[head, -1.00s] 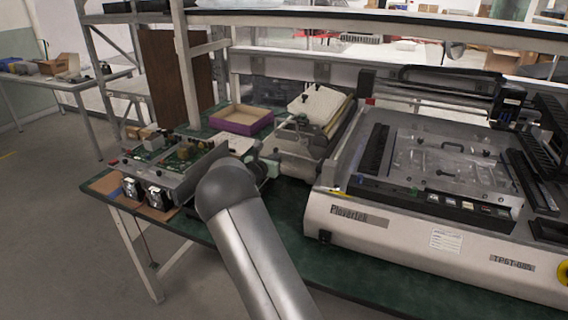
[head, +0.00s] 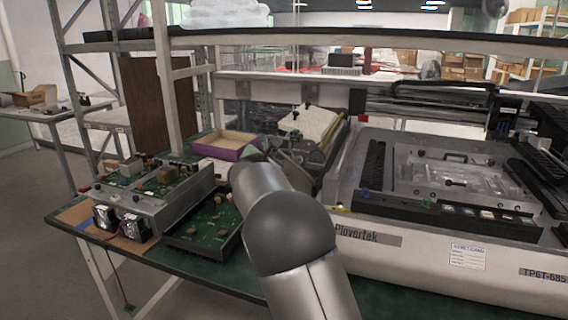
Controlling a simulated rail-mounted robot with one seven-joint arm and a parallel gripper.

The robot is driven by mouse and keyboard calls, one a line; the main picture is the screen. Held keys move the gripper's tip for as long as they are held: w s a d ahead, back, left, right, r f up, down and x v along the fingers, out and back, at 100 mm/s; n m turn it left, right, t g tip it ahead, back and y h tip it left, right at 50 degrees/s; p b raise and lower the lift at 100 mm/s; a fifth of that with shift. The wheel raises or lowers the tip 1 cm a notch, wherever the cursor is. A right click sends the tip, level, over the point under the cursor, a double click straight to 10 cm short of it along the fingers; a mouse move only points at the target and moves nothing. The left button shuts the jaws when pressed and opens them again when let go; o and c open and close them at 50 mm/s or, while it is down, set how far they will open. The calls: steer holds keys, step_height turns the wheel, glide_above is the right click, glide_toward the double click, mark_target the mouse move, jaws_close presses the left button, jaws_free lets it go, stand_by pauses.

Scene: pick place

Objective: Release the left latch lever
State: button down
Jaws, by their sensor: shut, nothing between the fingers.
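A clamp-like test fixture (head: 325,157) stands on the green bench just left of the large white machine. Its pale tilted lid (head: 308,121) is raised, with a small dark knob on top. Metal bars and handle-like parts show at its left front side, but I cannot make out the left latch lever among them. My grey arm rises from the bottom and bends toward the fixture's left front, covering part of it. My gripper is hidden behind my own arm, so its fingertips and any contact with the fixture do not show.
An open circuit chassis (head: 150,195) with two fans and a green circuit board (head: 205,222) lie left of my arm. A purple-sided box (head: 228,145) sits behind. The large white machine (head: 400,240) blocks the right. A shelf rail (head: 320,39) crosses above.

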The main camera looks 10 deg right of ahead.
steer(key=shift+r, duration=0.35)
steer(key=f+b+v, duration=0.1)
steer(key=b+v, duration=0.2)
steer(key=v, duration=0.6)
steer(key=shift+s+a+r+b, duration=0.2)
steer(key=shift+s+r+b, duration=0.1)
steer(key=shift+s, duration=0.15)
